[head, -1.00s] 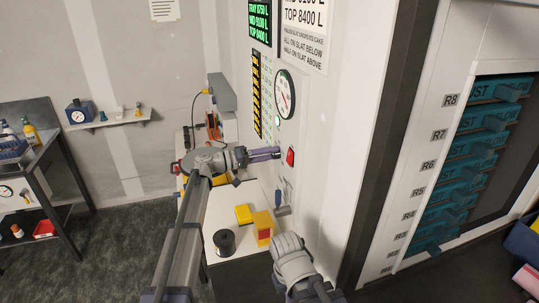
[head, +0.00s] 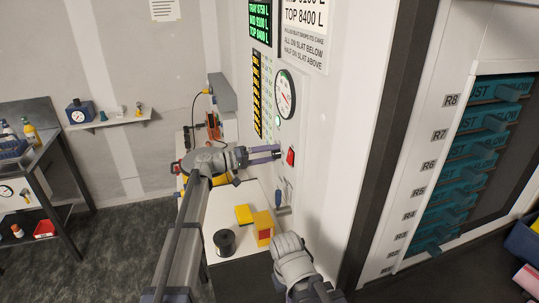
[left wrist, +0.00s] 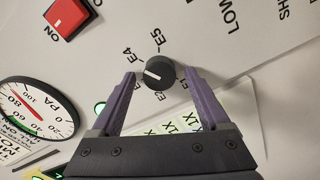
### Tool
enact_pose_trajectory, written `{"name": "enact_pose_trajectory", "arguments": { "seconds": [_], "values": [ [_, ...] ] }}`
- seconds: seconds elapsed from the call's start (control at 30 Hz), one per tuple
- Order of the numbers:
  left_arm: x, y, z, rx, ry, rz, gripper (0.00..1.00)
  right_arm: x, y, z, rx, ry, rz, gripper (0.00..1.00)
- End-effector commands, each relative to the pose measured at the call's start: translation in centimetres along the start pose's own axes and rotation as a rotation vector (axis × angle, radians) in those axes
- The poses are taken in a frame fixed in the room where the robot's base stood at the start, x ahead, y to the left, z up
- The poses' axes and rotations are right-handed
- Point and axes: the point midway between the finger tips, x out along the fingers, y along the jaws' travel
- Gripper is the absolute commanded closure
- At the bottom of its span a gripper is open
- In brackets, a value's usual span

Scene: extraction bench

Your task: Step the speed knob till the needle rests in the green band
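The speed knob (left wrist: 160,74) is dark and round on the white panel, with labels E1 to E5 around it. Its white mark points left in the left wrist view, about between E4 and E3. My left gripper (left wrist: 160,78) is open, one purple finger on each side of the knob, with gaps visible. In the head view the left gripper (head: 268,152) is at the panel and hides the knob. The round gauge (left wrist: 30,112) has a red needle and a green band along its rim; the needle's exact place is hard to tell. It also shows in the head view (head: 285,93).
A red switch (head: 291,156) marked ON sits beside the knob; it also shows in the left wrist view (left wrist: 68,17). A black spool (head: 224,242) and yellow blocks (head: 262,228) stand on the white bench below. Part of my right arm is near the bench's front corner.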

Motion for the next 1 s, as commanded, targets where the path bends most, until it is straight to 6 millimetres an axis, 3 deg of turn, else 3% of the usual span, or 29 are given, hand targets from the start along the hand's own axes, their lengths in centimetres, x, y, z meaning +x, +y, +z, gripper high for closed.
{"name": "enact_pose_trajectory", "arguments": {
  "seconds": [0.27,0.7,1.0],
  "values": [
    [-0.5,0.0,0.0,0.0,0.0,0.0,0.21,0.0,0.0,0.0,0.0,0.0,0.0,1.0],
    [-6.8,0.0,0.0,0.0,0.001,-0.001,0.21,0.0,0.0,0.0,0.0,0.0,0.0,1.0],
    [-7.8,0.0,0.0,0.0,0.0,0.0,0.21,0.0,0.0,0.0,0.0,0.0,0.0,1.0]
  ]
}}
